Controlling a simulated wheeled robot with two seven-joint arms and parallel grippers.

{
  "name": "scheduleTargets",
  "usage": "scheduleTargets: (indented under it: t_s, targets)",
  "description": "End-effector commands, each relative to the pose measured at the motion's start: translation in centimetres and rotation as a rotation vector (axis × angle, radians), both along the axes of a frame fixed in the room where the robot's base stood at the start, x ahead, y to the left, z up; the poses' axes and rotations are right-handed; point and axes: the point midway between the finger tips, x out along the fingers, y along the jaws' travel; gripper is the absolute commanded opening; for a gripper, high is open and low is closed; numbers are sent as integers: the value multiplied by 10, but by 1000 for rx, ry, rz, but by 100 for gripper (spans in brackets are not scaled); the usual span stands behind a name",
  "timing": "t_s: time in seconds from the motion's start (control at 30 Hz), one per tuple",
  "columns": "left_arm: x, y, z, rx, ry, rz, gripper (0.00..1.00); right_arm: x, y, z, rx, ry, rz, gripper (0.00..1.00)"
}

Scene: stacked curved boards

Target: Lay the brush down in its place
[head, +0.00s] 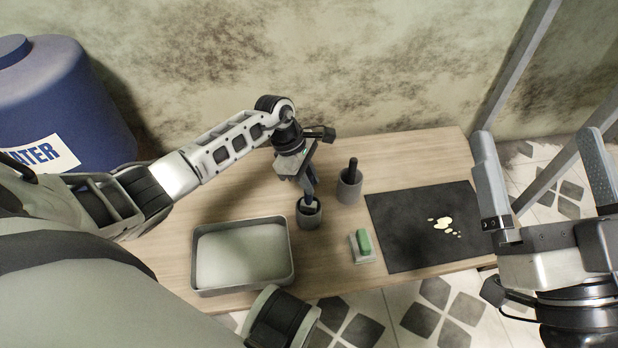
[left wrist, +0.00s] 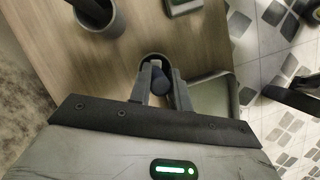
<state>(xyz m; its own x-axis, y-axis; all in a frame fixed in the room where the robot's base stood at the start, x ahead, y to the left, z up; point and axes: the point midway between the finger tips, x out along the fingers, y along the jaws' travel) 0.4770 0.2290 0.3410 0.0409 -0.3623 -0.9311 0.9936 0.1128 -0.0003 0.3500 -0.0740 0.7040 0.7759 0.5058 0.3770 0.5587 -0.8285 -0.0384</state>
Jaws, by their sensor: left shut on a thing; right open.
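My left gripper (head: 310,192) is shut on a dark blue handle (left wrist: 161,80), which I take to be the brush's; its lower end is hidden. The gripper is pointed down at a grey round cup (head: 309,218), with the handle over or in its mouth; I cannot tell how deep. The cup's rim also shows behind the fingers (left wrist: 160,85) in the left wrist view. A second grey cup (head: 348,190) stands just right and behind, with a dark handle (head: 353,166) upright in it. My right gripper (head: 540,140) is open and empty at the right.
A metal tray with pale contents (head: 290,270) is at the table's front left. A green block (head: 363,242) lies on a small grey holder (head: 368,259). A black mat (head: 400,225) with pale yellow spots covers the right side. The wooden table (head: 410,155) is bare at the back.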

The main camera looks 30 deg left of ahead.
Motion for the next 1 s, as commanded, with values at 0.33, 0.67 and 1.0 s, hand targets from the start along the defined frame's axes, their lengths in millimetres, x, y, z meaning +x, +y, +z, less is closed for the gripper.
scheduleTargets:
  t_s: [0.33, 0.67, 1.0]
  targets:
    - [0, 0, -5, 0, -1, 0, 0, 0, 0, -5, 1, 2, -1, 100]
    - [0, 0, -12, 0, 0, -1, 0, 0, 0, -12, 0, 2, 0, 100]
    - [0, 0, -13, 0, 0, 0, 44, 1, 0, -14, -1, 5, 0, 100]
